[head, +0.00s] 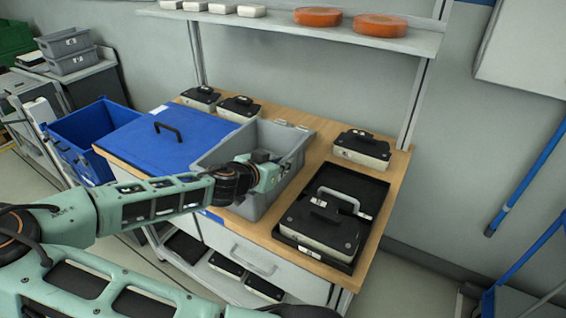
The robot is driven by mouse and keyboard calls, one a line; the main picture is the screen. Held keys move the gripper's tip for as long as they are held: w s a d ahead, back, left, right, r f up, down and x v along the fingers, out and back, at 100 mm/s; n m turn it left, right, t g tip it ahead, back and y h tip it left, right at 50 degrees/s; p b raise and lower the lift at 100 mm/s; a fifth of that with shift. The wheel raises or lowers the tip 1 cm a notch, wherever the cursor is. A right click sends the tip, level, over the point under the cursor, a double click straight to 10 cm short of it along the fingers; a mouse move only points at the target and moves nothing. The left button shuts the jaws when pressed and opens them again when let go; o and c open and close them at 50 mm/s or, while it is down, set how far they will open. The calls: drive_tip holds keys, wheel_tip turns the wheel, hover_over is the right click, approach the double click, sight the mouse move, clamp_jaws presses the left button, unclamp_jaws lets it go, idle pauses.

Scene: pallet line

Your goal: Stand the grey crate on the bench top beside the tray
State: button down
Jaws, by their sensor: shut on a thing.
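The grey crate (291,154) is upright over the wooden bench top (367,246), near its front edge, between a blue lid and the black tray (372,188). Whether its base touches the wood is hard to tell. The tray lies to its right and holds a black-and-white case. My gripper (266,171) reaches in from the left and is shut on the grey crate at its near side. The fingertips are mostly hidden.
A blue lid (163,139) with a black handle lies left of the crate. Black-and-white cases stand behind, one at back right (361,149). A shelf (290,22) with orange discs (318,16) hangs above. A blue bin (92,131) stands left. Bare wood shows between crate and tray.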

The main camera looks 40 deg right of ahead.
drive_tip(key=c, duration=2)
unclamp_jaws()
drive_tip(key=shift+a, duration=0.15)
drive_tip(key=v, duration=1)
drive_tip(key=shift+a+r, duration=0.15)
drive_tip(key=shift+a, duration=0.15)
drive_tip(key=shift+s+a+r, duration=0.2)
drive_tip(key=shift+a, duration=0.25)
